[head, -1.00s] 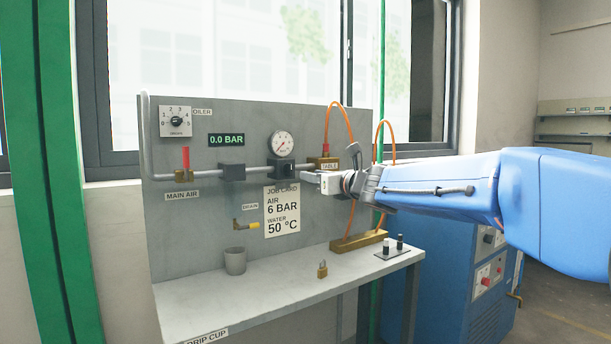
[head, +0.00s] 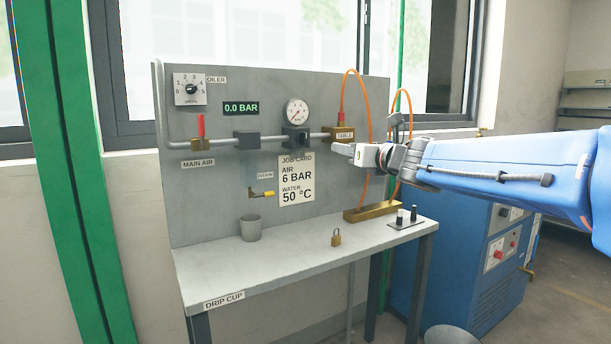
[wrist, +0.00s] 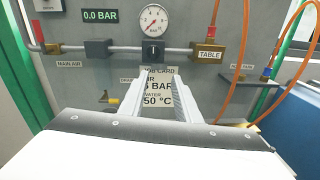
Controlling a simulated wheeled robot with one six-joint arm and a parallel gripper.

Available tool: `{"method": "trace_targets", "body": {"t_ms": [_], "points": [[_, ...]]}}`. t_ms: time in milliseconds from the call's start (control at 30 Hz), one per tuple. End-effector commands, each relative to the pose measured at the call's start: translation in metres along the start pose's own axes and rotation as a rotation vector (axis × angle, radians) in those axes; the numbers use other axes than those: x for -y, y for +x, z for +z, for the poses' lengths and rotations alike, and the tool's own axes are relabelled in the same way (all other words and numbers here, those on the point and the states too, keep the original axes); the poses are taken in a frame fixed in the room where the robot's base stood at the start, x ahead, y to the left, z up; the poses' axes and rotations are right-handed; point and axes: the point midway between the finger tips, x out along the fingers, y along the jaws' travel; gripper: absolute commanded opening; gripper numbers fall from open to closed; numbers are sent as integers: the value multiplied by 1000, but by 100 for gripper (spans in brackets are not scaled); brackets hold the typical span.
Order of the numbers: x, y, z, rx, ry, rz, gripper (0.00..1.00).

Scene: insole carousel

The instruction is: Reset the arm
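My blue arm reaches in from the right in the head view, and my gripper (head: 345,150) hangs in front of the grey panel, just below the brass block labelled TABLE (head: 340,133). In the wrist view my gripper (wrist: 170,85) has its two fingers spread apart with the job card (wrist: 160,92) showing between them. Nothing is held between the fingers. In the head view the job card (head: 297,180) reads AIR 6 BAR, WATER 50 °C.
The panel has a red-handled MAIN AIR valve (head: 201,128), a dial gauge (head: 297,112) and a display (head: 240,108) reading 0.0 BAR. A blue machine (head: 490,270) stands at right.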

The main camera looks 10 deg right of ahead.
Motion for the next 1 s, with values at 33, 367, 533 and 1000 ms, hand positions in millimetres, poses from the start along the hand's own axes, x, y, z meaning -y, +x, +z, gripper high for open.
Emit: {"method": "trace_targets", "body": {"t_ms": [33, 367, 533, 1000], "points": [[5, -9, -2, 3, 81, -39, 30], [59, -107, -76, 65, 1013, -457, 30], [67, -171, -143, 131, 1505, -694, 30], [-8, -343, -336, 411, 2538, -1482, 30]]}}
